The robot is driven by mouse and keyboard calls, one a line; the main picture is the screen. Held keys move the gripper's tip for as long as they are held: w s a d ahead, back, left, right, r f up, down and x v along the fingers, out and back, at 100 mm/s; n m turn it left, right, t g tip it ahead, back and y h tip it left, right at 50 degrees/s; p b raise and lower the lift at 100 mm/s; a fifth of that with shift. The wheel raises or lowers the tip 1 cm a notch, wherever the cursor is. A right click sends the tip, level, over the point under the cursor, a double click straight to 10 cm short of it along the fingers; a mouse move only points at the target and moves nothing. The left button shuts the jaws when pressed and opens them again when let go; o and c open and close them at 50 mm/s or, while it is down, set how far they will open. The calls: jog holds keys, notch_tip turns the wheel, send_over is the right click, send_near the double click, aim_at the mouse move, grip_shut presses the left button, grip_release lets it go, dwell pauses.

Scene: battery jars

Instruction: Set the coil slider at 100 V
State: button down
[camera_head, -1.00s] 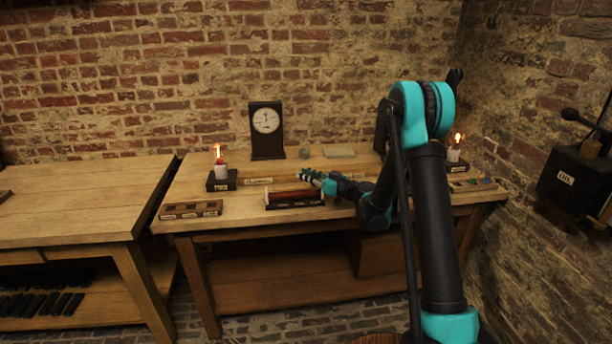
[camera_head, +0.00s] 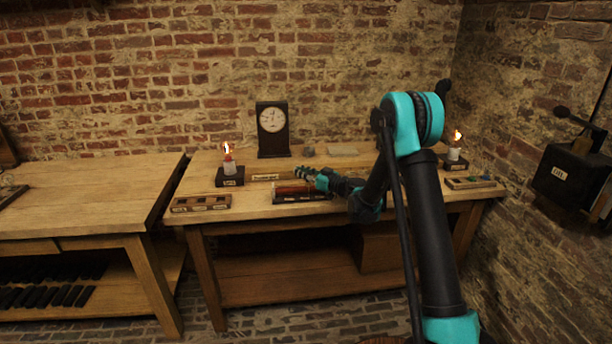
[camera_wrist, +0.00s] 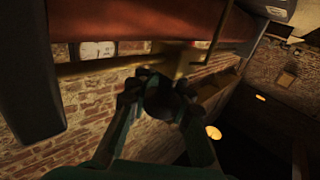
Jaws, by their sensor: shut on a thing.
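The coil (camera_head: 290,189) is a reddish-brown cylinder in a dark frame, lying near the front edge of the middle table. In the wrist view the coil (camera_wrist: 165,18) fills the top, with a dark end block at the left. A brass rod (camera_wrist: 95,68) runs along it. My gripper (camera_head: 303,173) is over the coil in the head view. In the wrist view my gripper (camera_wrist: 158,98) is shut on the slider's dark round knob (camera_wrist: 159,92), below a brass piece at the rod. The slider's voltage setting is not readable, and the fingers partly hide the knob.
A dark clock (camera_head: 272,130) stands behind the coil. A slotted wooden block (camera_head: 201,203) is at the front left. The table on the left is mostly bare.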

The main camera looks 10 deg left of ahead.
jog(key=a, duration=0.2)
jog(key=s+a, duration=0.1)
jog(key=a, duration=0.2)
jog(key=s+a, duration=0.1)
jog(key=a, duration=0.1)
jog(key=shift+s+a, duration=0.1)
jog(key=shift+a, duration=0.05)
jog(key=c, duration=1.4)
grip_release()
jog(key=shift+o, duration=0.2)
jog(key=v, duration=1.2)
